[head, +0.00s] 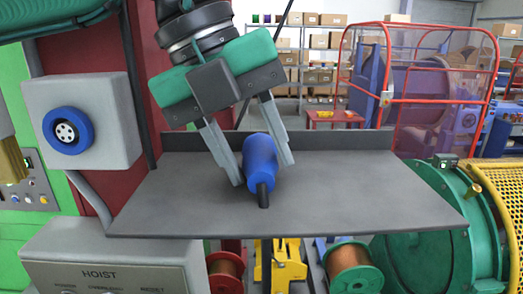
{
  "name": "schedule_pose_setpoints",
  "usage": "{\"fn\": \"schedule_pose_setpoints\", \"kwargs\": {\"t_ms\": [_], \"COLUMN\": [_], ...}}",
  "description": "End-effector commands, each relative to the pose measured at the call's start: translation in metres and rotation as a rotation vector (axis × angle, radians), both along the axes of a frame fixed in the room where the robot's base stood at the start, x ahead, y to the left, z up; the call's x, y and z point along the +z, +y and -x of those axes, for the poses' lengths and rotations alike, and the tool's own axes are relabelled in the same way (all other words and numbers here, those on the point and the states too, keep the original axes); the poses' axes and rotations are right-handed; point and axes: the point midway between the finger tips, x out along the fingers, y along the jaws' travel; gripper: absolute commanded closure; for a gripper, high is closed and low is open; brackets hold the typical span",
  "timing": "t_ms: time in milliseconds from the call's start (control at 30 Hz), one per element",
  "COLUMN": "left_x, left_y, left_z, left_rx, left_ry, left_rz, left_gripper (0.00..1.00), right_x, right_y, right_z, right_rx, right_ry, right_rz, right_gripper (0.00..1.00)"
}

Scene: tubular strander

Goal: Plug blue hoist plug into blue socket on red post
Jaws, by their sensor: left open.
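The blue hoist plug (261,160) lies on a dark grey shelf (370,190). A short black cable end or tip (263,196) points toward the front of the shelf. My left gripper (262,175) reaches down from above, open, with one finger on each side of the plug. I cannot tell whether either finger touches it. The blue socket (67,130) is a round blue ring with a white, holed face on a grey box (110,108), left of the shelf on the red post (174,92). My right gripper is not in view.
A grey HOIST panel (110,262) stands below the shelf at the left. The shelf has a raised back edge. Green machinery (422,235) and a yellow mesh guard (500,195) stand at the right. Copper spools (350,268) sit below. The shelf's right part is clear.

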Motion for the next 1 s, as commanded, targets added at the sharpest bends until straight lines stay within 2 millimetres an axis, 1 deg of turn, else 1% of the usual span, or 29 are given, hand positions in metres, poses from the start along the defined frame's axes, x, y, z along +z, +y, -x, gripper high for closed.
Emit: {"fn": "schedule_pose_setpoints", "kwargs": {"t_ms": [100, 133, 200, 267, 300, 567, 733, 867, 1000], "left_x": [-0.001, 0.0, 0.0, 0.0, 0.0, 0.001, 0.008, 0.023, 0.046], "left_y": [0.0, 0.0, 0.0, 0.0, 0.0, 0.0, 0.0, 0.0, -0.001], "left_z": [0.0, 0.0, 0.0, 0.0, 0.0, 0.0, -0.001, -0.001, 0.0], "left_rx": [0.001, 0.001, 0.001, 0.001, 0.001, 0.001, 0.002, 0.002, 0.001], "left_ry": [0.0, 0.0, 0.0, 0.0, 0.0, 0.0, 0.0, -0.001, -0.001], "left_rz": [0.0, 0.0, 0.0, 0.0, 0.0, 0.0, 0.001, 0.002, 0.003], "left_gripper": [0.59, 0.61, 0.75, 0.87, 0.9, 0.91, 0.91, 0.91, 0.91], "right_x": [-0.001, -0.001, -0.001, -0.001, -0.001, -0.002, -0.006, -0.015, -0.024], "right_y": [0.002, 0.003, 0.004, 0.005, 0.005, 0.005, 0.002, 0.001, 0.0], "right_z": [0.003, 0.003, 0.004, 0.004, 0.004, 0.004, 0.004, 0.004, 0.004], "right_rx": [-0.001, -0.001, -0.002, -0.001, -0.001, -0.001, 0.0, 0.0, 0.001], "right_ry": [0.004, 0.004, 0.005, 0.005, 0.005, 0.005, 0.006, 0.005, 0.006], "right_rz": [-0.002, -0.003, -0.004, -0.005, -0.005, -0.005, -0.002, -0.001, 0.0], "right_gripper": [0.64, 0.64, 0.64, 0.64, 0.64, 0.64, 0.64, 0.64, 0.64]}}
